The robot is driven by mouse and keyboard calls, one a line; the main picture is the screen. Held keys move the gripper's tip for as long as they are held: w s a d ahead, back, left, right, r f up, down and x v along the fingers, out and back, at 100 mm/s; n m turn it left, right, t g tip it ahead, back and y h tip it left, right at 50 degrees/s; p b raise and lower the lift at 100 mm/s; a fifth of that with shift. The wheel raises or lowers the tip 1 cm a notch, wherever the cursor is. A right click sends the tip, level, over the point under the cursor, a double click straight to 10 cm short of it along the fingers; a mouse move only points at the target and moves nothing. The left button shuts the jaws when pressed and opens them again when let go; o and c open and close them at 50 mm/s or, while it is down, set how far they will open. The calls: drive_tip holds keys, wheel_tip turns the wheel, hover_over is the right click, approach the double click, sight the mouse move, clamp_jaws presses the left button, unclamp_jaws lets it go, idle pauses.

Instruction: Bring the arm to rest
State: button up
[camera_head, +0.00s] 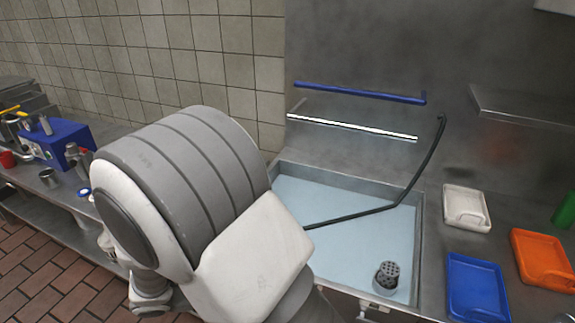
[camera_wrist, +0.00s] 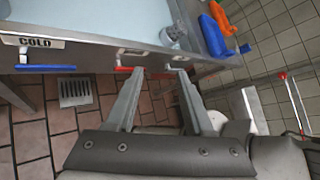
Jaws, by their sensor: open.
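My gripper (camera_wrist: 159,72) shows in the wrist view with its two grey fingers apart and nothing between them. The fingers point toward the front of the sink counter, above the red tiled floor. In the head view my white and grey arm (camera_head: 185,190) is folded large in the foreground, covering the left part of the sink; the gripper itself is hidden there.
The sink (camera_head: 345,250) holds pale blue water and a dark strainer (camera_head: 387,274). White (camera_head: 465,206), blue (camera_head: 476,288) and orange (camera_head: 541,260) trays lie on the right counter. A blue machine (camera_head: 55,143) stands on the left counter. The wrist view shows a red handle (camera_wrist: 123,69) and a blue handle (camera_wrist: 45,68) on the counter front.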

drive_tip(key=s+d+r+m+y+p, duration=0.1)
drive_tip(key=s+d+r+m+y, duration=0.3)
drive_tip(key=d+r+m, duration=0.4)
drive_tip(key=s+d+r+m+y, duration=0.4)
drive_tip(key=d+r+m+y, duration=0.3)
drive_tip(key=r+m, duration=0.6)
drive_tip(key=d+m, duration=0.2)
drive_tip(key=m, duration=0.7)
drive_tip(key=shift+s+d+m+p, duration=0.15)
drive_tip(key=shift+d+m+p, duration=0.05)
drive_tip(key=shift+m+p, duration=0.2)
